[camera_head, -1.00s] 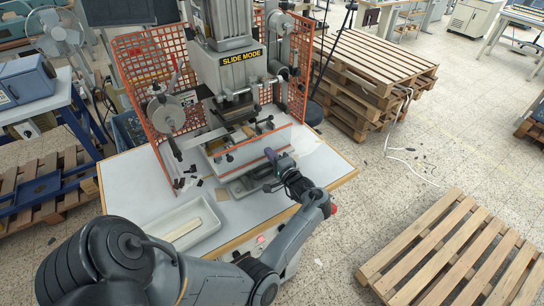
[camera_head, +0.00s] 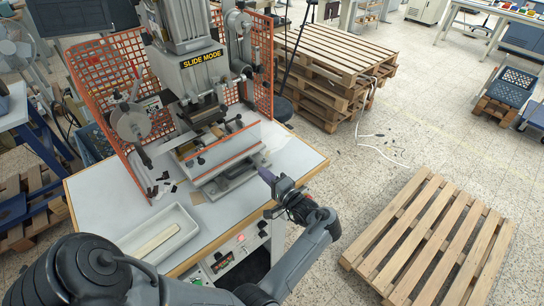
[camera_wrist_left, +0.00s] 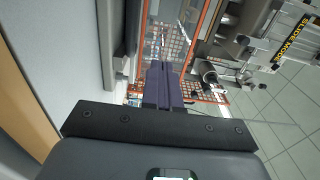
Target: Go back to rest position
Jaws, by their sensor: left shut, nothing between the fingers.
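My left gripper (camera_head: 263,171) is in front of the stamping press (camera_head: 190,75), near the table's front right edge in the head view. Its purple fingers are shut and empty, pointing toward the press; they also show closed together in the left wrist view (camera_wrist_left: 163,82). The gripper seems apart from the press's lower plate, though the exact gap cannot be told. My right gripper is not in view.
The white table (camera_head: 105,205) holds a white tray (camera_head: 180,243) with a pale bar, and small dark pieces. Orange mesh guards (camera_head: 108,82) flank the press. A wooden pallet (camera_head: 430,235) lies on the floor at right; stacked pallets (camera_head: 335,65) stand behind.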

